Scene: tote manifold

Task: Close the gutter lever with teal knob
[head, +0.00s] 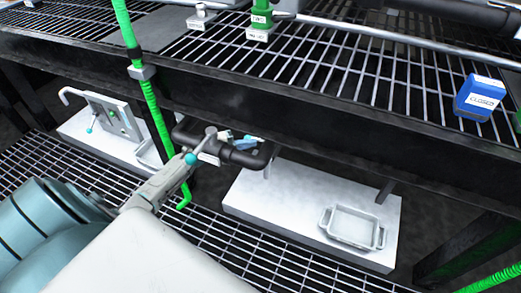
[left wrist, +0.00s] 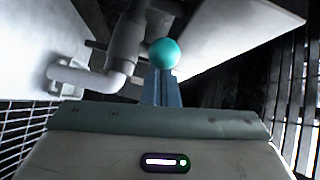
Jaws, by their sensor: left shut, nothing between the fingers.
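A lever with a teal knob (head: 190,159) sits on a dark pipe (head: 246,158) under the grating shelf. Its pale handle slants from the pipe body down-left to the knob. My left gripper (head: 183,168) reaches up from lower left, its fingertips right at the knob; contact cannot be told. In the left wrist view the knob (left wrist: 163,53) appears just beyond the narrow, closed fingers (left wrist: 160,88), with nothing between them. A second, smaller teal knob (head: 90,129) shows on a pale panel at the left. My right gripper is not in view.
A green coiled hose (head: 150,95) hangs just left of the lever. A white slab with a shallow tray (head: 352,228) lies right. A dark shelf beam (head: 300,115) runs above the pipe.

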